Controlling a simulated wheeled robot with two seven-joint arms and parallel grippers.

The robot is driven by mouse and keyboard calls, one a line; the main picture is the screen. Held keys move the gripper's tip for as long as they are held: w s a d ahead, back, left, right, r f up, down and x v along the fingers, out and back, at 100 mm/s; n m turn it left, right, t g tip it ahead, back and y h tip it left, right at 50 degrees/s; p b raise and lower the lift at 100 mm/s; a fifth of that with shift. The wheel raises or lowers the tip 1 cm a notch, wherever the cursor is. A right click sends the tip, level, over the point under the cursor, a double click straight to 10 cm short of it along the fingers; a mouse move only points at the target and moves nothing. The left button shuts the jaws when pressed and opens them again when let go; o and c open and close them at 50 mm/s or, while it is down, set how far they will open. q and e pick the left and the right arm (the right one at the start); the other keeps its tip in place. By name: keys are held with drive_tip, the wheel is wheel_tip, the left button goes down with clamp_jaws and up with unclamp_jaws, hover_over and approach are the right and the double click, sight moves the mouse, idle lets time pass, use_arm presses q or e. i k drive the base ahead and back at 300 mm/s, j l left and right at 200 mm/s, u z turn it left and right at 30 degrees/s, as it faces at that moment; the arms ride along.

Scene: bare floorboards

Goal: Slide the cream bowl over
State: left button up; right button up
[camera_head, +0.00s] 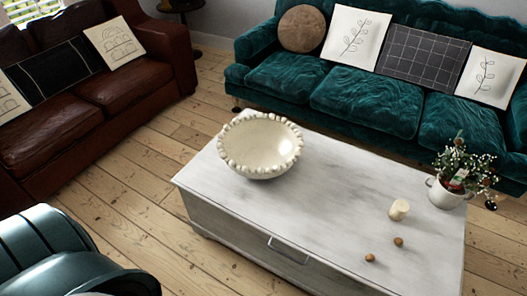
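The cream bowl (261,146) has a beaded rim and stands upright on the pale wooden coffee table (335,190), near the table's far left end. The bowl looks empty. Neither of my grippers shows in the head view. A dark teal-grey rounded part, which may be one of my arm links, fills the lower left corner, well apart from the bowl.
A candle (399,209), two small brown balls (398,242) (370,258) and a potted plant (452,176) stand on the table's right part. A teal sofa (365,100) is behind; a brown leather sofa (115,90) is left. Floorboards (135,205) are clear between.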

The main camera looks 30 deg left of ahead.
sight(259, 147)
drive_tip(key=j+z, duration=0.15)
drive_tip(key=j, duration=0.5)
drive_tip(key=j+z, duration=0.1)
drive_tip(key=j, duration=0.5)
drive_tip(key=j+z, duration=0.15)
drive_tip(key=j, duration=0.5)
drive_tip(key=j+z, duration=0.1)
drive_tip(key=j, duration=0.5)
drive_tip(key=k+j+z, duration=0.15)
drive_tip(key=j, duration=0.5)
drive_tip(key=j+z, duration=0.1)
drive_tip(key=j, duration=0.5)
drive_tip(key=k, duration=0.05)
